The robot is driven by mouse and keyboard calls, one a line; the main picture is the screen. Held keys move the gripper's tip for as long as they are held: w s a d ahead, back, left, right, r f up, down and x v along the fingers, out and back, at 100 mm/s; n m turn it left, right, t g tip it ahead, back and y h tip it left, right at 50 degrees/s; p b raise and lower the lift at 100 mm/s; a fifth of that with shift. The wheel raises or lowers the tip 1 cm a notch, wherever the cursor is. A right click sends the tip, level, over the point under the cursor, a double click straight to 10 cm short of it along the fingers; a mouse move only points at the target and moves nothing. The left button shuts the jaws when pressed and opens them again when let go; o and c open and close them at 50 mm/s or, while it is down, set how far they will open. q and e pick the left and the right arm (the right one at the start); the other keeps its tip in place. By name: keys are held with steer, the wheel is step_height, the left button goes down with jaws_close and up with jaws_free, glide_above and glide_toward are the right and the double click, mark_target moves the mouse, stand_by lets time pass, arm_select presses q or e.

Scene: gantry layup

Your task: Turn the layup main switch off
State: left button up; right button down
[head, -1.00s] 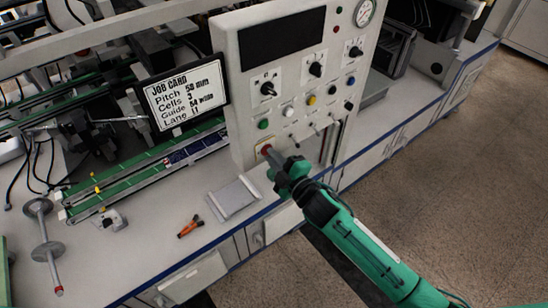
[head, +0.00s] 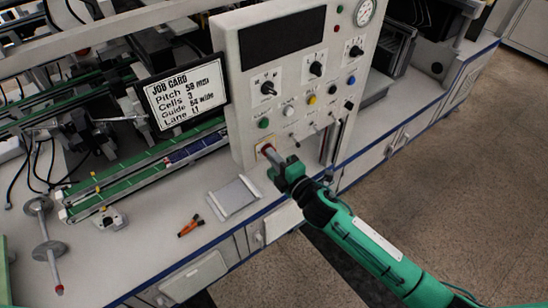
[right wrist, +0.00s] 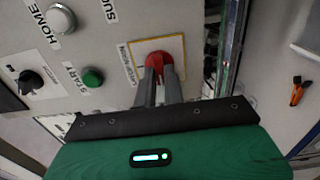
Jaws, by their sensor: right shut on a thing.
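The main switch (right wrist: 157,60) is a red knob on a yellow-bordered plate at the lower left of the control panel (head: 243,130). It also shows in the head view (head: 266,150), partly hidden by the gripper. My right gripper (right wrist: 159,78) is shut on the red knob, with one grey finger on either side of it. In the head view my right gripper (head: 275,158) reaches the panel from the lower right. The label beside the switch is too small to read surely. My left gripper is not in view.
Other knobs and coloured buttons sit above, including a green START button (right wrist: 93,77) and a white HOME button (right wrist: 60,18). A job card screen (head: 184,92) stands left of the panel. An orange-handled tool (head: 190,225) and a tray (head: 234,198) lie on the bench.

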steer(key=c, duration=1.5)
jaws_free()
steer(key=shift+s, duration=0.1)
steer(key=b+v, duration=0.4)
steer(key=v, duration=0.9)
steer(key=shift+s+d, duration=0.25)
